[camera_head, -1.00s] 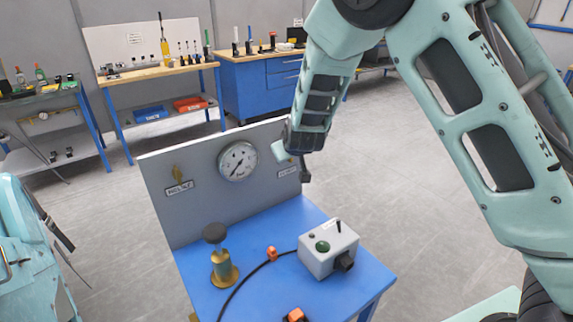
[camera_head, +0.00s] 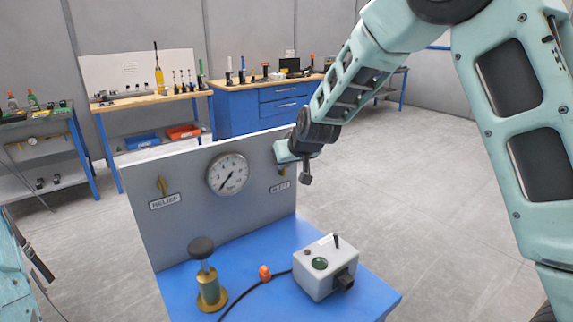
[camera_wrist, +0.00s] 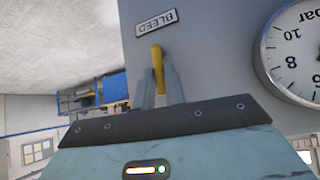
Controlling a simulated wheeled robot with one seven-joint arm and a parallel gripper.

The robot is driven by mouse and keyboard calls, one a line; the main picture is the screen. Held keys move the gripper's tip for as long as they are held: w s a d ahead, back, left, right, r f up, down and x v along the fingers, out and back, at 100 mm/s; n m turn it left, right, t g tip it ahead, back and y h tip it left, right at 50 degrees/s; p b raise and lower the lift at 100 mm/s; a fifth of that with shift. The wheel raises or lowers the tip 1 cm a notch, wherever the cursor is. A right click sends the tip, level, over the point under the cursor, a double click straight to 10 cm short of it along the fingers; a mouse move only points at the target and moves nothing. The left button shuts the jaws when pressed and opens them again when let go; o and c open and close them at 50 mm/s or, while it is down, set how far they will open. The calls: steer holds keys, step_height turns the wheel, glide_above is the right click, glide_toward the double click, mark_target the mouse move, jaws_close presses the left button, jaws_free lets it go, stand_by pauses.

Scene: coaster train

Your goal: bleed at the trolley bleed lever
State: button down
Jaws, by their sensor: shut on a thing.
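The bleed lever (camera_wrist: 158,65) is a small yellow handle on the grey panel (camera_wrist: 215,40), below the upside-down BLEED label (camera_wrist: 156,22) in the wrist view. My gripper (camera_wrist: 161,80) has its two grey fingers on either side of the lever and is shut on it; the lever's tip shows beyond the fingers. In the head view my gripper (camera_head: 283,157) is at the right part of the trolley panel (camera_head: 215,225), and the lever there is mostly hidden by it. The pressure gauge (camera_head: 228,174) is left of my gripper.
A yellow relief lever (camera_head: 162,187) is on the panel's left. The blue trolley top (camera_head: 245,245) bears a brass hand pump (camera_head: 209,285) and a grey control box (camera_head: 322,272) with a black cable. Benches stand along the back wall. Floor at right is clear.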

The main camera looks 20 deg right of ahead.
steer(key=c, duration=1.5)
jaws_free()
steer(key=shift+o, duration=0.2)
steer(key=p+v, duration=0.3)
steer(key=v, duration=1.4)
steer(key=shift+r, duration=0.15)
